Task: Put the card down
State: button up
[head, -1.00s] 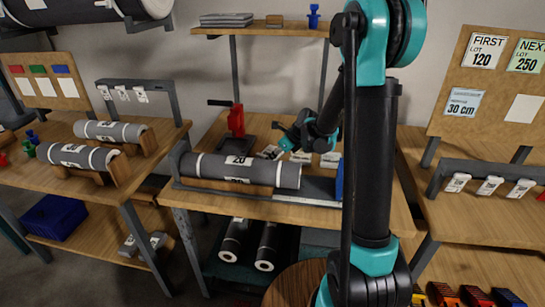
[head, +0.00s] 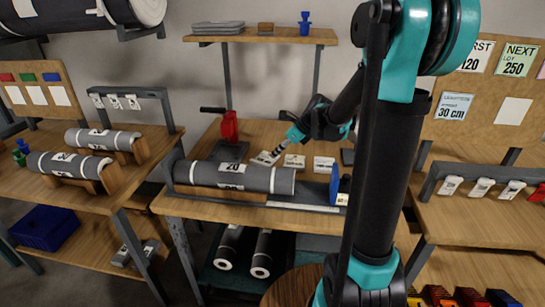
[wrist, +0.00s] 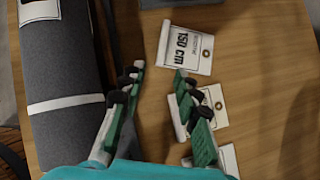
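My gripper (wrist: 159,69) is open, with its two green-padded fingers apart and bare wood showing between them. A white card marked 150 cm (wrist: 187,48) lies on the bench just beyond the fingertips, and no finger is closed on it. Two more white cards (wrist: 210,95) (wrist: 228,158) lie in a row with it, partly hidden by the right finger and my gripper body. In the head view the cards (head: 294,162) lie behind the grey roll, and my gripper (head: 279,149) is over the leftmost one (head: 264,158).
A labelled grey roll (head: 235,177) lies along the bench front, left of my fingers in the wrist view (wrist: 65,75). A red-handled press (head: 230,128) stands behind it and a blue upright plate (head: 334,185) at its right end. A shelf (head: 262,37) hangs above.

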jog(key=shift+v, duration=1.25)
